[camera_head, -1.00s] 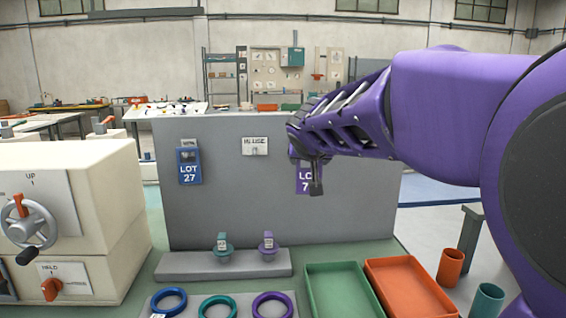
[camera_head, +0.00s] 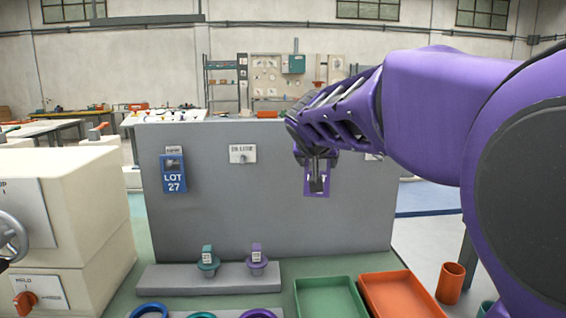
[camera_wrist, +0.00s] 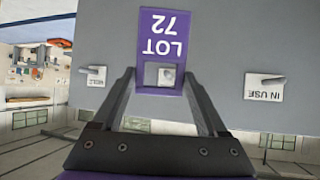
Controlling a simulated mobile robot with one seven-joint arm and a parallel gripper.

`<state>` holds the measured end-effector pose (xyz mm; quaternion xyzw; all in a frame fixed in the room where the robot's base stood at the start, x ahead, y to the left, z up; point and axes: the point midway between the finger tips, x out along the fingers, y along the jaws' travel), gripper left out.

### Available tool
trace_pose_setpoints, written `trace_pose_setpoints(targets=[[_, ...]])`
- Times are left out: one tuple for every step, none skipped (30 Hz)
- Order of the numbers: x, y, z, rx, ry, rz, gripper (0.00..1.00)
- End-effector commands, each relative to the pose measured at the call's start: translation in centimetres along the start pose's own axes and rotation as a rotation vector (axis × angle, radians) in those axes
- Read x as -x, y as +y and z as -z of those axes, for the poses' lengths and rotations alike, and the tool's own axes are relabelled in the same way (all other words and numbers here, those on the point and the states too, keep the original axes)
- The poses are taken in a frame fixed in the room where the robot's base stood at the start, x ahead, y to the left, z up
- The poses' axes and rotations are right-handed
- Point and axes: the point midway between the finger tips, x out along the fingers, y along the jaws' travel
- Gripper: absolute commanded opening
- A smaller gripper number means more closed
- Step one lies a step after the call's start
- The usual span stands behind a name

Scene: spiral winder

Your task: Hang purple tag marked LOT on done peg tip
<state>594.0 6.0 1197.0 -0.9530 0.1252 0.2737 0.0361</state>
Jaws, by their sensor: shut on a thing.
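The purple tag reads LOT 72 upside down in the wrist view (camera_wrist: 160,35). My gripper (camera_wrist: 159,78) is shut on it, a finger at each side of its windowed end. In the head view my gripper (camera_head: 317,183) partly hides the purple tag (camera_head: 310,190), held before the grey board (camera_head: 215,215). A pale peg plate (camera_head: 373,156) shows just right of my gripper. It seems to be the plate with a peg at left in the wrist view (camera_wrist: 92,76); its label is unreadable. Whether the tag touches the board is unclear.
The IN USE peg plate (camera_head: 243,153) is bare, left of my gripper. A blue LOT 27 tag (camera_head: 173,174) hangs at the board's left.

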Motion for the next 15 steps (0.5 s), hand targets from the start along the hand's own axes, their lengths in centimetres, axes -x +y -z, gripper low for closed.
trace_pose_setpoints(targets=[[-0.3,-0.1,0.1,0.001,0.0,-0.001,0.2],[-0.5,-0.1,0.2,0.002,0.0,-0.002,0.2],[-0.7,-0.2,0.3,0.001,-0.001,-0.002,0.2],[-0.8,-0.2,0.4,0.001,-0.001,-0.001,0.2],[-1.0,-0.2,0.5,0.0,0.0,-0.002,0.2],[-1.2,-0.3,0.6,0.001,0.0,-0.002,0.2],[-1.4,-0.3,0.7,0.001,-0.001,-0.002,0.2],[-1.5,-0.4,0.7,0.001,-0.001,-0.002,0.2],[-1.7,-0.4,0.8,0.001,0.0,-0.002,0.2],[-1.9,-0.5,0.9,0.001,0.0,-0.002,0.2],[-2.0,-0.5,1.0,0.001,0.001,-0.002,0.2],[-2.3,-0.6,1.1,0.001,0.0,-0.002,0.2],[-2.4,-0.6,1.2,0.0,0.0,-0.002,0.2],[-2.6,-0.7,1.3,0.0,0.0,-0.002,0.2],[-2.8,-0.8,1.4,0.001,0.001,-0.002,0.2]])
